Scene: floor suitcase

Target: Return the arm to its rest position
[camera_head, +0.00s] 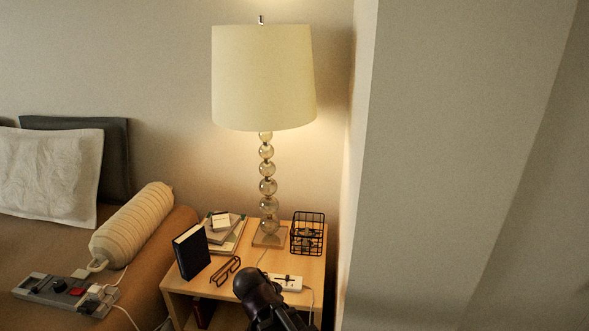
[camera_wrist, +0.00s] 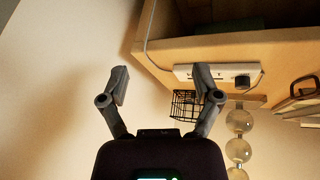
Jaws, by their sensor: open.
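My gripper (camera_wrist: 162,84) shows in the wrist view with its two fingers spread apart and nothing between them. Behind the fingers, that view shows the nightstand's edge and the things on it upside down. In the head view my dark arm rises from the bottom edge in front of the wooden nightstand (camera_head: 315,262), hiding part of its front. I cannot make out the fingertips there. A white power strip (camera_head: 286,281) lies near the nightstand's front edge, just beside my arm in the picture. It also shows in the wrist view (camera_wrist: 213,75), partly behind the right finger.
A bed with a bolster (camera_head: 131,224) and grey console (camera_head: 62,292) is left. A wall (camera_head: 450,150) stands right.

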